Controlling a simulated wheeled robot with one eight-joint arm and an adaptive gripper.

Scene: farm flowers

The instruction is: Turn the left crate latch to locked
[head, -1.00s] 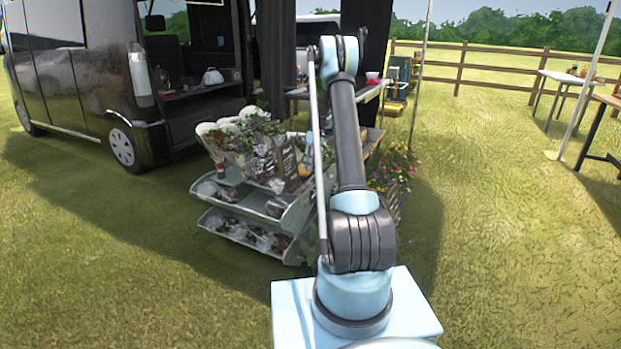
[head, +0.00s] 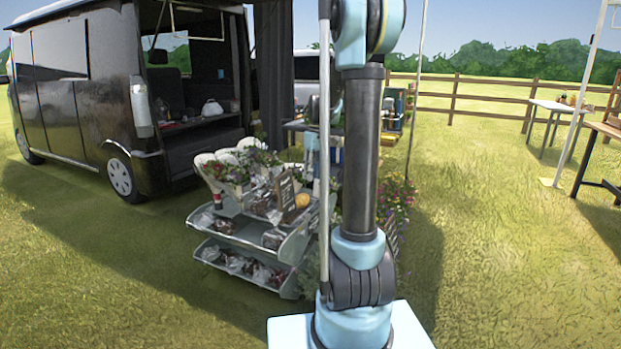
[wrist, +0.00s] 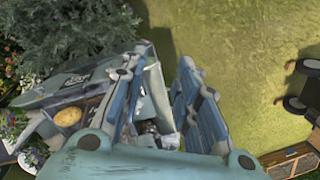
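I cannot make out a crate latch in either view. My gripper (wrist: 165,56) shows in the wrist view with its two blue fingers apart and nothing clearly held between them. In that view it is over a grey display stand (wrist: 148,90), with small items visible between the fingers. I cannot tell the height between them. The stand also shows in the head view (head: 245,238), left of my arm, with tiers of bagged goods and potted plants. A brown wooden box with dark panels (wrist: 291,163) is at the lower right of the wrist view; whether it bears a latch is unclear.
A black van (head: 85,105) stands at the left. A white table (head: 552,106) stands far right. Open grass lies at the right.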

